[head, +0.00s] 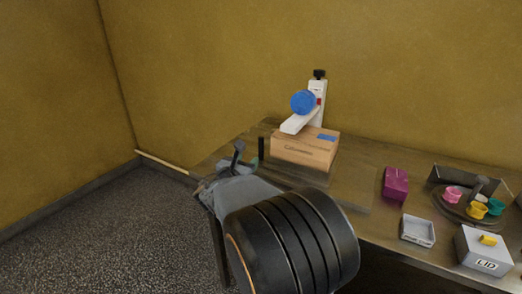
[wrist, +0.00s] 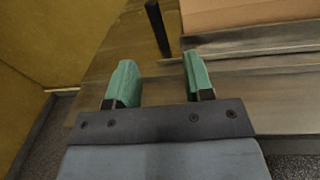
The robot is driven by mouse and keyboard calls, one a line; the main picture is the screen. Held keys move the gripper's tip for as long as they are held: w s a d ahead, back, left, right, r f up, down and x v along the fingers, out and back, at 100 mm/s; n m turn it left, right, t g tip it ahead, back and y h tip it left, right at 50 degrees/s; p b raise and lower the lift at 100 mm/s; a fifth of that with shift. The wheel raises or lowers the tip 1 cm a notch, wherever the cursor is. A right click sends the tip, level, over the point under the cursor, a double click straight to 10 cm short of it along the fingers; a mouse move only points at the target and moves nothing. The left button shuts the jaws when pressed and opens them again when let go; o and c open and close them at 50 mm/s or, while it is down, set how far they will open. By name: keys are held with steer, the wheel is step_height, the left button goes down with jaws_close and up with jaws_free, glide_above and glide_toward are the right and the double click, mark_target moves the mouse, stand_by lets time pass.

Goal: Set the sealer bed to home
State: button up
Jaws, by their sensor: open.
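The sealer (head: 318,100) stands at the back of the table, a white column with a black top knob, a blue round wheel (head: 303,102) and a white arm. A cardboard box (head: 304,150) sits under the arm, on what looks like a flat bed (head: 345,186); its stepped edge shows in the wrist view (wrist: 265,66). An upright black post (head: 261,148) stands left of the box and also shows in the wrist view (wrist: 158,28). My gripper (head: 237,158) is open and empty over the table's left end, short of the post; its green-padded fingers show in the wrist view (wrist: 160,80).
A purple block (head: 396,184), a small grey tray (head: 417,231), a box marked LID (head: 484,252) and a round tray with colored cups (head: 442,205) occupy the table's right side. A yellow wall is behind. The floor at left is clear.

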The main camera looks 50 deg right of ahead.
mark_target(260, 142)
steer(key=shift+n+t, duration=0.4)
steer(key=shift+n, duration=0.3)
steer(key=x, duration=1.4)
steer(key=shift+w+d+r, duration=0.1)
steer(key=shift+w+d, duration=0.05)
steer(key=shift+w, duration=0.1)
jaws_close()
